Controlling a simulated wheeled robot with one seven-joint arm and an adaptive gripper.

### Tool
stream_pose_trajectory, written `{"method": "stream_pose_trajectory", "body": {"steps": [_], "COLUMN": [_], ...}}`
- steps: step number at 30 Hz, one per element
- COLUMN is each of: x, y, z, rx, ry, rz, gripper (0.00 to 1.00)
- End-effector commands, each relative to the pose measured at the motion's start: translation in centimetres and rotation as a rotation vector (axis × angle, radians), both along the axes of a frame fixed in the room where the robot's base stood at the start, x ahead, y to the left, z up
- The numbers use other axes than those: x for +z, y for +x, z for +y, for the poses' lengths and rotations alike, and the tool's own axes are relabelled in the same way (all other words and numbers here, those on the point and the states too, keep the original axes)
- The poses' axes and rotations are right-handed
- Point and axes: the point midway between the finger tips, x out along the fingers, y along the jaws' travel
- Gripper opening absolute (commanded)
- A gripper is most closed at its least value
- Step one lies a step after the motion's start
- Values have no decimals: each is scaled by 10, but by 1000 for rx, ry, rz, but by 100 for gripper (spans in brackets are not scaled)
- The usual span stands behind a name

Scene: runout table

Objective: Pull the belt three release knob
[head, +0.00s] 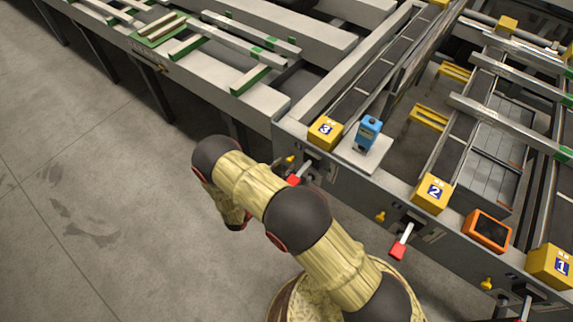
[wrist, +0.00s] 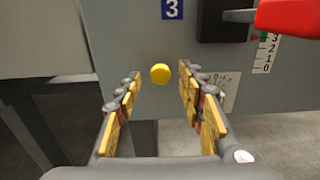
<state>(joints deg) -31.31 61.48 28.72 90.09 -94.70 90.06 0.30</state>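The belt three release knob (wrist: 160,74) is a round yellow knob on the grey front panel, below a blue plate marked 3 (wrist: 173,8). In the head view the yellow knob (head: 290,159) shows small beside my arm, under the yellow block marked 3 (head: 325,132). My gripper (wrist: 158,82) is open in the wrist view. Its two padded fingers stand left and right of the knob's line, and the knob appears beyond and between the fingertips, with no visible contact. In the head view the fingers are hidden by my own arm.
A red-handled lever (wrist: 285,16) with a numbered scale sits at upper right of the knob; its red end also shows in the head view (head: 293,180). Similar yellow knobs (head: 380,217) and levers (head: 401,243) lie along the panel to the right. The floor (head: 100,200) at left is clear.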

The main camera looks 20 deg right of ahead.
Motion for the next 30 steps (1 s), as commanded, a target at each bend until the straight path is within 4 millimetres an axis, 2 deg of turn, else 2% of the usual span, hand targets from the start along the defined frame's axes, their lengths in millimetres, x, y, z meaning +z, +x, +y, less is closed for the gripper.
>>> {"method": "stream_pose_trajectory", "body": {"steps": [6, 16, 30], "x": [-1, 0, 0], "y": [13, 15, 15], "z": [-18, -20, -20], "rx": [-1, 0, 0], "ry": [1, 1, 1], "rz": [1, 1, 1], "gripper": [39, 39, 13]}}
